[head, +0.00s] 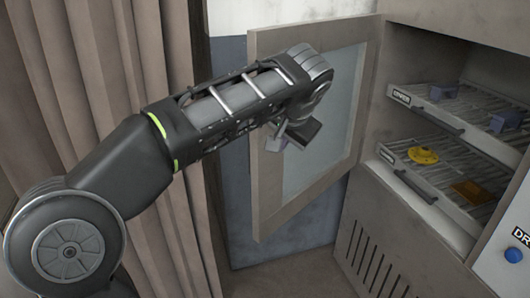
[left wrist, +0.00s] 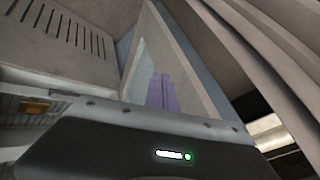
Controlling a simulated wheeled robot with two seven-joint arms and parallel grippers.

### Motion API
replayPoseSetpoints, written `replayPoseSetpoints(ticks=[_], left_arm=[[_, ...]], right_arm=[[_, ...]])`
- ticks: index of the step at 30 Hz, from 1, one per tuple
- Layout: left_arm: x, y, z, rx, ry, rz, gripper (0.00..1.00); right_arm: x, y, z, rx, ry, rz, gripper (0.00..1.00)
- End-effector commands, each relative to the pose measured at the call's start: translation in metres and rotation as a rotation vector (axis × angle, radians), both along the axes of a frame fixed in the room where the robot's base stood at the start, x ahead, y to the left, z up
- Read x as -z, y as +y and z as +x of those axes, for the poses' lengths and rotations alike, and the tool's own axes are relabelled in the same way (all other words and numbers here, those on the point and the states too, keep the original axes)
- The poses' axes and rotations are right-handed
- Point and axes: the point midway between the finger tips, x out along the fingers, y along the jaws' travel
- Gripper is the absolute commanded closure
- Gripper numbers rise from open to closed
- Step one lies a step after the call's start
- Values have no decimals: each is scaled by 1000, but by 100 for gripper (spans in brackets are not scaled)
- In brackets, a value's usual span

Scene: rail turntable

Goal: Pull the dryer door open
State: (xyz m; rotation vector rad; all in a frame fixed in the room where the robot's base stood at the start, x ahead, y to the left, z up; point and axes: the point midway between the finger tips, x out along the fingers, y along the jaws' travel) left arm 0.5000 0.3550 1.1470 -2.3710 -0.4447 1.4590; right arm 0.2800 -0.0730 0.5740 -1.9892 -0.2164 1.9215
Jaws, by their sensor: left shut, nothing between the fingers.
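The dryer door (head: 270,185), a beige frame around a pale glass pane, stands swung wide open toward the left of the dryer cabinet (head: 385,225). Its far side edge is at the cabinet opening. My left gripper (head: 290,140) is shut and empty in front of the door's face, near its free edge; I cannot tell whether it touches. In the left wrist view the door (left wrist: 188,50) rises beyond the purplish fingers (left wrist: 161,92). No handle shows on the door. My right gripper is out of view.
Inside the cabinet are two wire racks: the upper rack (head: 470,108) holds bluish blocks, the lower a yellow round part (head: 423,156) and an orange piece (head: 472,191). A blue button (head: 514,255) is at right. A curtain (head: 175,50) hangs close behind my left arm.

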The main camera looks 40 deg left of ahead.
Motion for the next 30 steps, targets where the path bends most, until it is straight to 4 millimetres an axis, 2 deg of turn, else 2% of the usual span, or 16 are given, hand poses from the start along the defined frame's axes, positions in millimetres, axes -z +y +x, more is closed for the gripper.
replayPoseSetpoints(ticks=[8,19,24,30], left_arm=[[23,12,11,-1,4,0,100],[81,42,42,-1,6,-1,100],[78,68,45,-2,2,-1,100],[79,80,47,1,2,-1,100]], right_arm=[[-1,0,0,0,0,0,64],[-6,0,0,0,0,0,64],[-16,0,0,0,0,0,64],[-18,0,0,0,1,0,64]])
